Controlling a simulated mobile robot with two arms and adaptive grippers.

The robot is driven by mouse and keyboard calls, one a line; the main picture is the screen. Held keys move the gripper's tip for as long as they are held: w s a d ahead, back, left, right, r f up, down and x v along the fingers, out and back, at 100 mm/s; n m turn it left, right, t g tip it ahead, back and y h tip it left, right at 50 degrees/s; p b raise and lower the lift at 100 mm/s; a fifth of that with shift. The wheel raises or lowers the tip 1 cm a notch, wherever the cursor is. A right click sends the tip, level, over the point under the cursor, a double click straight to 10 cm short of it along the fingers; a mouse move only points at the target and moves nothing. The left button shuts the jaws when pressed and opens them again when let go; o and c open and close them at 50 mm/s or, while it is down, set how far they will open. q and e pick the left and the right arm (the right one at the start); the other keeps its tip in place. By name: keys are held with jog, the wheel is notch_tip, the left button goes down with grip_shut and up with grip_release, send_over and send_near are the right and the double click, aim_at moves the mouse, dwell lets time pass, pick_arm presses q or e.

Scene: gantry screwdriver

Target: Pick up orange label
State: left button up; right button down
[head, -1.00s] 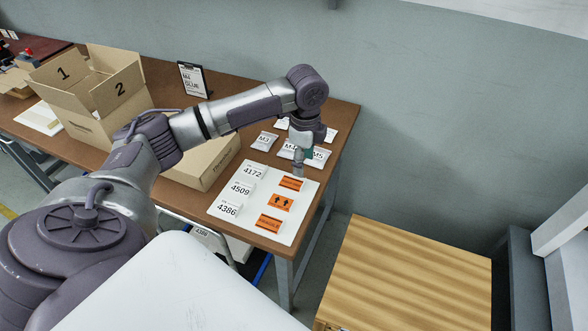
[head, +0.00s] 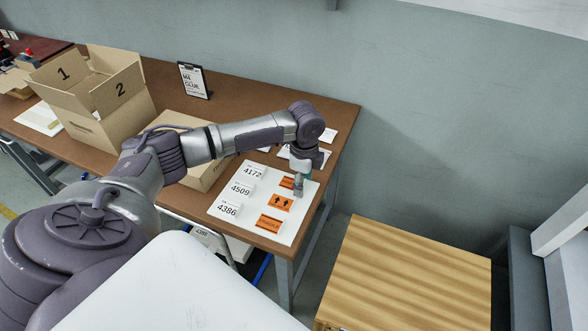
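Several orange labels lie in a column on the right half of a white sheet (head: 249,216) near the table's right end. The middle orange label (head: 280,203) has two black arrows. The front orange label (head: 269,223) is in full view. The back orange label (head: 286,183) is partly hidden by my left gripper (head: 298,189). The gripper points down over the sheet, beside the back and middle labels. Its fingers are too small to tell open from shut, and contact cannot be told. My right gripper is not in view.
White number labels (head: 241,188) fill the sheet's left half. A closed cardboard box (head: 205,178) and an open box (head: 110,125) stand left on the brown table (head: 240,88). A wooden crate (head: 410,275) is at right.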

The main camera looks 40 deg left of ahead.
pick_arm(q)
jog(key=c, duration=0.3)
jog(key=shift+r, duration=0.1)
jog(key=shift+c, duration=0.2)
